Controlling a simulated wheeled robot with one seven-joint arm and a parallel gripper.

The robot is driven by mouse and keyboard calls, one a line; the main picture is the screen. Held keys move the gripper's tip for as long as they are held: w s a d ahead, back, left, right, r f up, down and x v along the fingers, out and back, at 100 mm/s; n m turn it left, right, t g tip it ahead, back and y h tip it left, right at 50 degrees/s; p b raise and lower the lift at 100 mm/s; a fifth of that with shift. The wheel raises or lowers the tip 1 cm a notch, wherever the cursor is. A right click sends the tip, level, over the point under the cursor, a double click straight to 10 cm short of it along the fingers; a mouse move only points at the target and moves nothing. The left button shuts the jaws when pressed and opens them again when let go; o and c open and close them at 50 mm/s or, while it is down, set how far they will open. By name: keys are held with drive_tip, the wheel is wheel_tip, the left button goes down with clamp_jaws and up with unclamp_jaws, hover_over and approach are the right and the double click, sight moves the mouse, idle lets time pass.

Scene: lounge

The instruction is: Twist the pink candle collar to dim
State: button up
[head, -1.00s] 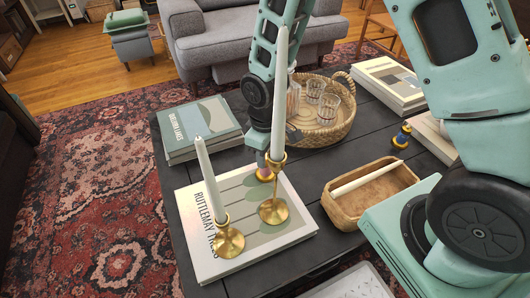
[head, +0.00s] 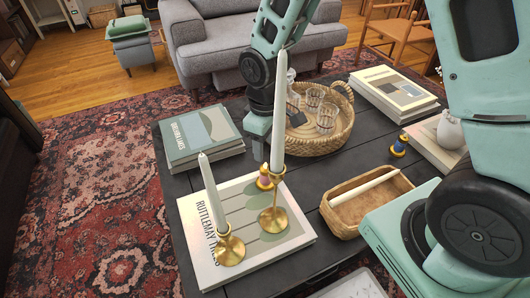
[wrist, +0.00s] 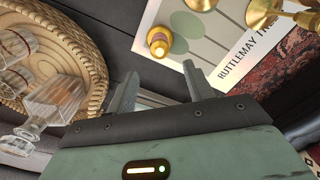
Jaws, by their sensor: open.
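The pink candle collar (head: 264,176) is a small pink band with gold parts, standing on the white book (head: 190,220) behind the taller candlestick. In the wrist view the gold-and-pink piece (wrist: 159,42) sits at the book's edge, just beyond my fingertips. My gripper (wrist: 160,72) is open and empty, its two fingers spread with the collar ahead of the gap and apart from them. In the head view my gripper (head: 258,150) is above and behind the collar, partly hidden by the tall white candle (head: 279,110).
Two brass candlesticks (head: 273,219) with tall candles stand close in front. A wicker tray (head: 318,143) with glasses lies behind right. Bare dark table lies between.

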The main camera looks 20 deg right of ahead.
wheel_tip(320, 180, up, 10)
drive_tip(key=p, duration=0.2)
drive_tip(key=shift+f, duration=0.25)
